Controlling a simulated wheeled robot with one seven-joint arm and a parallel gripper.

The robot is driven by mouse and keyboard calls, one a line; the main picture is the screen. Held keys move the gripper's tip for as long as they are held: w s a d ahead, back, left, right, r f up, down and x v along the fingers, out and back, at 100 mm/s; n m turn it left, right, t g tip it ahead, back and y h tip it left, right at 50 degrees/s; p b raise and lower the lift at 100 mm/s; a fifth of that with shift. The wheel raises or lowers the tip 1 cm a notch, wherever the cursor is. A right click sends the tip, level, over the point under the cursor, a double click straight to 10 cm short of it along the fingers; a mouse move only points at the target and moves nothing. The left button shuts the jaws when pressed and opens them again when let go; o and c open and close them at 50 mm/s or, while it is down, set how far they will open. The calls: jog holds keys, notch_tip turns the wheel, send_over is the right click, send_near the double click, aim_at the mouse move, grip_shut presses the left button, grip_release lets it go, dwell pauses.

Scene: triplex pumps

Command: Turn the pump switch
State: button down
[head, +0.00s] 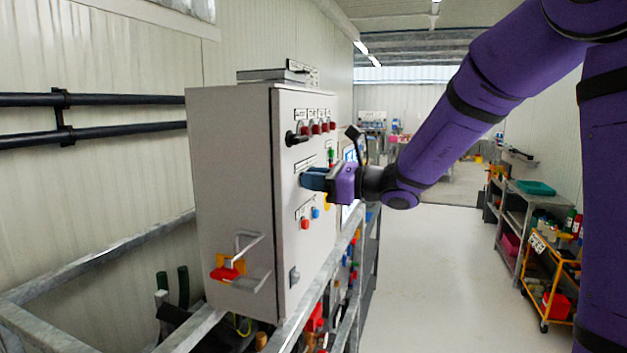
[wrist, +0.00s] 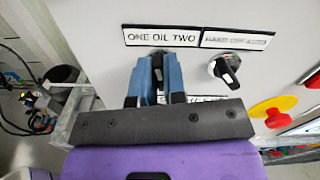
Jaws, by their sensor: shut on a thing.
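The pump switch (wrist: 157,74) is a dark knob with a light mark, under the label "ONE OIL TWO" (wrist: 161,37) in the wrist view. My gripper (wrist: 156,70) is shut on it, with one blue finger on each side, hiding much of the knob. In the head view my gripper (head: 312,178) meets the front of the grey control cabinet (head: 235,180), and the switch is hidden behind the fingers.
A second black rotary switch (wrist: 225,70) sits to the right, and a red emergency button (wrist: 276,116) on yellow lies lower right. Red knobs (head: 317,128) and a black handle (head: 297,138) stick out above my gripper. A metal rail (head: 325,275) runs below; the aisle floor (head: 445,270) is clear.

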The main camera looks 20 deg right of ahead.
jog(key=shift+m, duration=1.1)
jog(key=c, duration=1.2)
grip_release()
jog(key=v, duration=1.1)
jog(key=shift+w, duration=0.1)
